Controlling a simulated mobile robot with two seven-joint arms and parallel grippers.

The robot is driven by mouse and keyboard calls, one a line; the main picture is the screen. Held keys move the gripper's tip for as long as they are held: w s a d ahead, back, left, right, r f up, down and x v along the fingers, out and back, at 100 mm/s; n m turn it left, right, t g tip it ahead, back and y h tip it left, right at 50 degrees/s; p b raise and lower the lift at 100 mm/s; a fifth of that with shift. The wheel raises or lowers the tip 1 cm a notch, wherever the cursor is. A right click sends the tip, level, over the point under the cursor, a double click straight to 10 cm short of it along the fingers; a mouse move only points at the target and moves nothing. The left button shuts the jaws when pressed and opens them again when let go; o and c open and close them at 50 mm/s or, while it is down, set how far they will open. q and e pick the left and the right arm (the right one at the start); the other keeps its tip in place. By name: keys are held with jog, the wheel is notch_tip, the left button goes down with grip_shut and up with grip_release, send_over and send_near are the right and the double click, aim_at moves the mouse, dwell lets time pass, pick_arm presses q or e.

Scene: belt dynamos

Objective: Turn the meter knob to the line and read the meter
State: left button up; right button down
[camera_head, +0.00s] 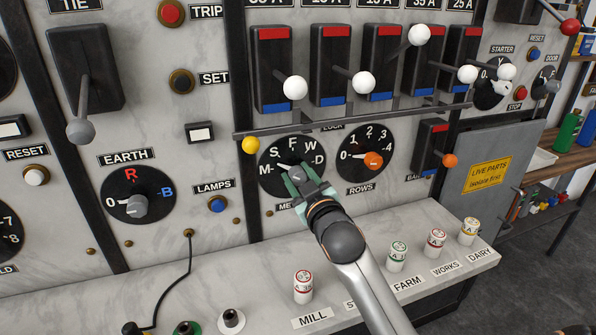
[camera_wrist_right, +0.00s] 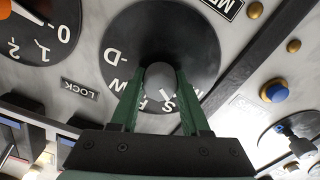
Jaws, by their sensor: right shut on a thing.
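The meter knob (camera_head: 298,172) is a grey knob on a round black dial (camera_head: 270,182) lettered M, S, F, W and D. The dial's name plate is mostly hidden by my gripper. My right gripper (camera_head: 299,181), with green fingers, is shut on this knob. In the right wrist view the fingers (camera_wrist_right: 161,80) stand on both sides of the round knob (camera_wrist_right: 161,77), in the middle of the dial (camera_wrist_right: 190,35). A white mark shows on the knob's left in the head view, but I cannot tell exactly which letter it points to. My left gripper is not in view.
A rows dial (camera_head: 378,138) with an orange knob is right of the meter dial. A lock bar (camera_head: 350,122) runs above, under several levers with white balls. An earth dial (camera_head: 138,208) is at left. Several labelled plugs, such as the mill one (camera_head: 303,287), stand on the ledge below.

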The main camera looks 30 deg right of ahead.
jog(key=shift+r+m+p, duration=0.1)
jog(key=shift+m+p, duration=0.7)
jog(key=shift+m, duration=0.8)
jog(key=shift+c, duration=1.9)
grip_release()
jog(key=b+v, duration=0.1)
jog(key=v, duration=1.1)
jog(key=shift+s, duration=0.25)
jog(key=shift+a, duration=0.1)
